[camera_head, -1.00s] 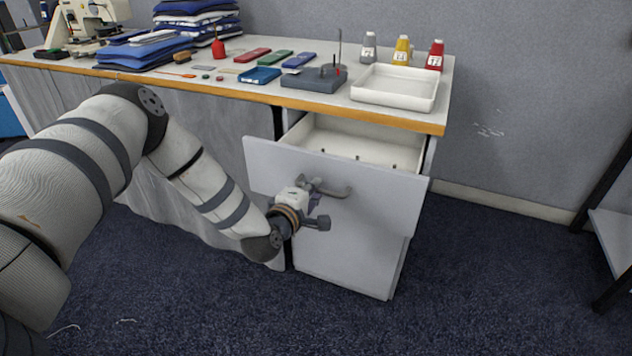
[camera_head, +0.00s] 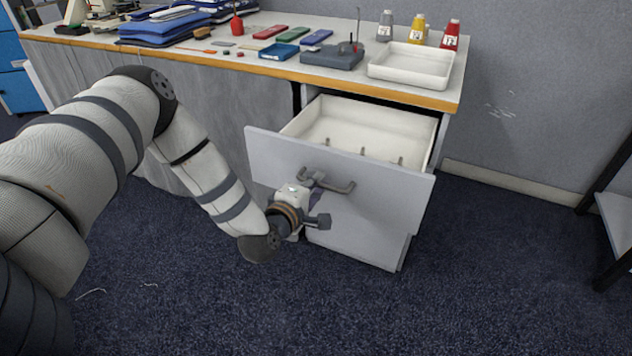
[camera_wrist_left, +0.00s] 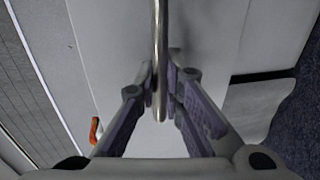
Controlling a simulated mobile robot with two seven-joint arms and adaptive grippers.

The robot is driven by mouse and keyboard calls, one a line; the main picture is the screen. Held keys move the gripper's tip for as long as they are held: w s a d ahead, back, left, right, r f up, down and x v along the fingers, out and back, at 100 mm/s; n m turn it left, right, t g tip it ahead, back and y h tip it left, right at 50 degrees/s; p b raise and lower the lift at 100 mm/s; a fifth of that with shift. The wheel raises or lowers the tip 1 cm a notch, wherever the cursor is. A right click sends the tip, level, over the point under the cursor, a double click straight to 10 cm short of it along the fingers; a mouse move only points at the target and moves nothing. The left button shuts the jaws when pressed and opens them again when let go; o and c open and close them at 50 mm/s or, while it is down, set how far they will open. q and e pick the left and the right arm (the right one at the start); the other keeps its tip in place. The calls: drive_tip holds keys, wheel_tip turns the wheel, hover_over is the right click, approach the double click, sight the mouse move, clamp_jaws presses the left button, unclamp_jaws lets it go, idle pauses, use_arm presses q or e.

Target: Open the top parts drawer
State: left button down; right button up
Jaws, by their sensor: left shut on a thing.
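The top parts drawer (camera_head: 385,200) is pulled well out from under the right end of the table, and its pale interior shows. Its bar handle (camera_head: 335,186) is on the grey front panel. My left gripper (camera_head: 308,184) is at the left part of the handle. In the left wrist view, the gripper fingers (camera_wrist_left: 165,88) are shut on the metal handle bar (camera_wrist_left: 160,45), one on each side. Small upright pegs or dividers stand inside the drawer near the front. My right gripper is not in view.
A shelf rack (camera_head: 615,215) stands at the far right. Dark carpet (camera_head: 480,290) in front is clear.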

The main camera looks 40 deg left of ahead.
use_arm(q)
drive_tip(key=c, duration=1.7)
unclamp_jaws()
drive_tip(key=shift+s, duration=0.1)
drive_tip(key=v, duration=1.2)
